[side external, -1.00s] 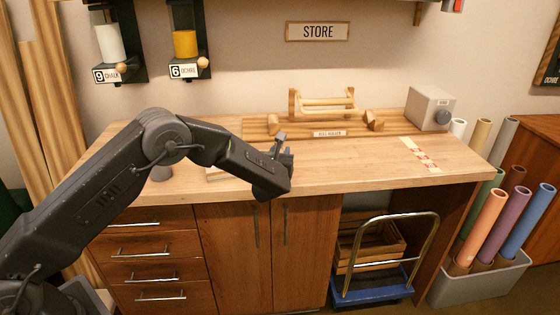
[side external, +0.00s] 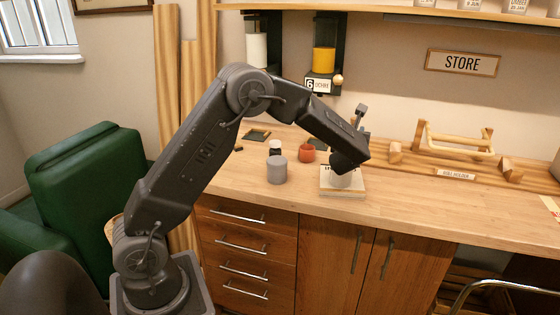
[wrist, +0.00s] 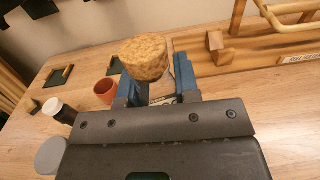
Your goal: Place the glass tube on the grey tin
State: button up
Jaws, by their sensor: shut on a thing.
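My gripper (wrist: 160,92) is shut on a stoppered tube; its wide cork top (wrist: 145,57) shows between and beyond the blue fingers in the wrist view. The glass below the cork is hidden by the gripper, so I see little of it. In the side view my gripper (side external: 344,172) is over a pale square block, and the cork is hidden. The grey tin (side external: 277,170) stands upright on the bench, to the left of my gripper and apart from it. It also shows at the lower left of the wrist view (wrist: 50,155), with its flat top clear.
A red pot (side external: 307,153) and a black-and-white jar (side external: 275,148) stand behind the tin. The pale block (side external: 342,190) lies under my gripper. A wooden rack (side external: 456,143) stands at the right. The front bench top right of the block is clear.

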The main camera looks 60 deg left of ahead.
jog(key=s+a+r+n+g+y, duration=0.25)
jog(key=s+a+n+g, duration=0.2)
jog(key=s+a, duration=0.75)
jog(key=s+a+r+n+g+y, duration=0.25)
jog(key=s+a+g, duration=0.45)
jog(key=s, duration=0.9)
jog(key=t, duration=0.2)
send_over(275, 157)
jog(key=shift+g+y, duration=0.25)
jog(key=shift+y, duration=0.05)
notch_tip(275, 157, down, 7)
jog(key=shift+r, duration=0.1)
jog(key=shift+f, duration=2.05)
jog(key=shift+f, duration=0.2)
jog(key=o, duration=0.9)
jog(key=shift+r, duration=0.1)
